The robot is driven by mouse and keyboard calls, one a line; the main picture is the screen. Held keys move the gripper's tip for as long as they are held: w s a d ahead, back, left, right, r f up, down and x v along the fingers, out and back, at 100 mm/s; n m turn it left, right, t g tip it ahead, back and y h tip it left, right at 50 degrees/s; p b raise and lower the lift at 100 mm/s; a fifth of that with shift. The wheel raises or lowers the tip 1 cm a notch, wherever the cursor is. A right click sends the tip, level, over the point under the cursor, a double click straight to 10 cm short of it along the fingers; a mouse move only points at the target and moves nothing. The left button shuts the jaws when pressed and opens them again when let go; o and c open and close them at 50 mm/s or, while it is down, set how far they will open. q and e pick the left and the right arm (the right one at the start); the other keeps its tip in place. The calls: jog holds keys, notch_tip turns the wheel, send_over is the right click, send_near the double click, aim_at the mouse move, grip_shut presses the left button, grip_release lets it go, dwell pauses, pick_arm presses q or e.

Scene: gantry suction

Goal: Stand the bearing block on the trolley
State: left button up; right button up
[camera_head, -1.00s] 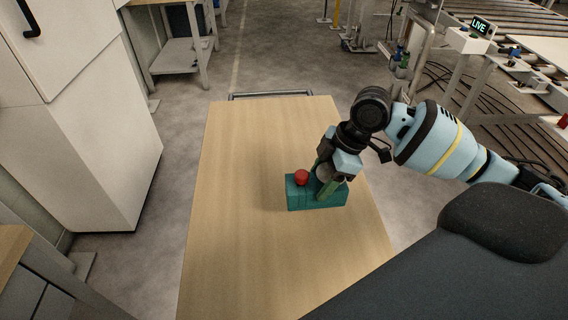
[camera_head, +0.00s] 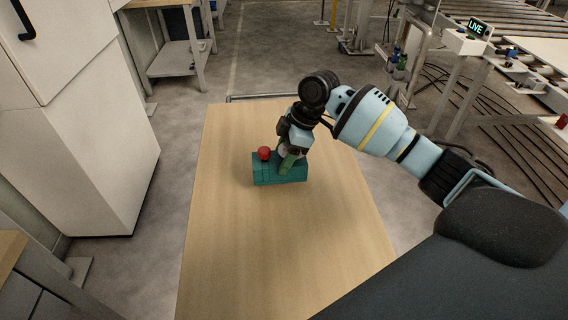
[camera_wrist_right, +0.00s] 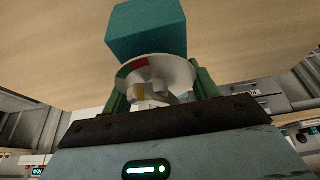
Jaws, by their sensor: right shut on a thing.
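The bearing block (camera_head: 280,175) is a teal block with a red knob on its left end, over the wooden top of the trolley (camera_head: 250,250). It looks upright and low over the board; I cannot tell whether it touches. My right gripper (camera_head: 290,162) is shut on the block's upper part from above, its green fingers partly hiding it. In the right wrist view the block's teal body (camera_wrist_right: 148,32) shows beyond a pale round part (camera_wrist_right: 158,72) between the fingers. My left gripper is not in view.
The trolley top is bare around the block. A metal handle bar (camera_head: 262,97) runs along its far edge. A white cabinet (camera_head: 95,150) stands at the left, and a workbench (camera_head: 178,45) behind it. Roller conveyors (camera_head: 500,35) and floor cables are at the right.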

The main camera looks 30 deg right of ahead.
jog(key=shift+f, duration=1.65)
jog(key=o, duration=1.4)
jog(key=shift+f, duration=0.15)
jog(key=v, duration=1.2)
jog(key=shift+s, duration=0.1)
